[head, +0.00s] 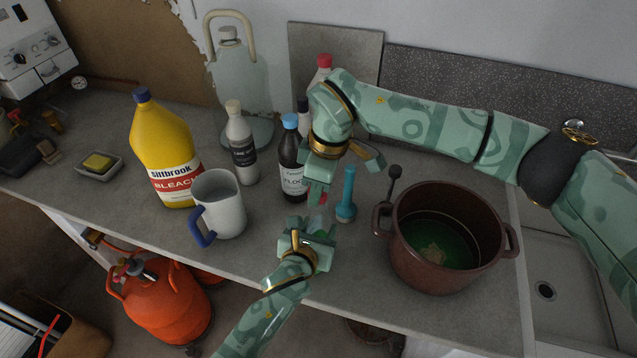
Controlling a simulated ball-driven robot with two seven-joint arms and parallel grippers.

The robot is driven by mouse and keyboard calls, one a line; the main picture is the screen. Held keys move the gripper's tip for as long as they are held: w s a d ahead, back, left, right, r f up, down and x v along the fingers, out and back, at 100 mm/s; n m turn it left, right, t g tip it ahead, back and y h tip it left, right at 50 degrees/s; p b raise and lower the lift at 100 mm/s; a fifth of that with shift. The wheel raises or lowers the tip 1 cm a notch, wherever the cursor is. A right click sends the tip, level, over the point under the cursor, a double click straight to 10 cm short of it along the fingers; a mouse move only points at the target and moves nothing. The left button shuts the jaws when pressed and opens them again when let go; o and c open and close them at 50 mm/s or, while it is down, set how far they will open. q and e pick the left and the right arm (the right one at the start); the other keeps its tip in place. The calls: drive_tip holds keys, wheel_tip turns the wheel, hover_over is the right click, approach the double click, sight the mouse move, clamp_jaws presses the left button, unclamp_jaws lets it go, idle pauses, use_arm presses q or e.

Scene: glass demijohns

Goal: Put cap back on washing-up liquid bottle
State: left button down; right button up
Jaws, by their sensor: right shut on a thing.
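My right gripper (320,195) comes down from above at the middle of the worktop. It is shut on a small red cap, mostly hidden between the fingers. Directly below it is a small translucent greenish bottle (319,222), which looks like the washing-up liquid bottle; only its upper part shows. My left gripper (311,232) is at this bottle, at the worktop's front. Its fingers are partly hidden, so I cannot tell whether they grip the bottle. The cap is close above the bottle; whether they touch is unclear.
A blue-capped dark bottle (291,165) and a white bottle (241,145) stand left of my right gripper. A mug (222,205) and yellow bleach bottle (163,150) stand further left. A blue tool (347,195) and brown pot (440,265) are to the right. A demijohn (235,80) stands behind.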

drive_tip(key=m, duration=0.3)
drive_tip(key=shift+s+t, duration=0.1)
drive_tip(key=shift+t, duration=0.2)
drive_tip(key=m, duration=0.2)
drive_tip(key=shift+s+a+f+m, duration=0.1)
drive_tip(key=shift+a+m, duration=0.15)
drive_tip(key=shift+m, duration=0.15)
drive_tip(key=m, duration=0.2)
drive_tip(key=shift+d+m+h, duration=0.15)
drive_tip(key=shift+m+h, duration=0.15)
drive_tip(key=shift+h, duration=0.1)
drive_tip(key=o, duration=0.9)
drive_tip(key=shift+r, duration=2.35)
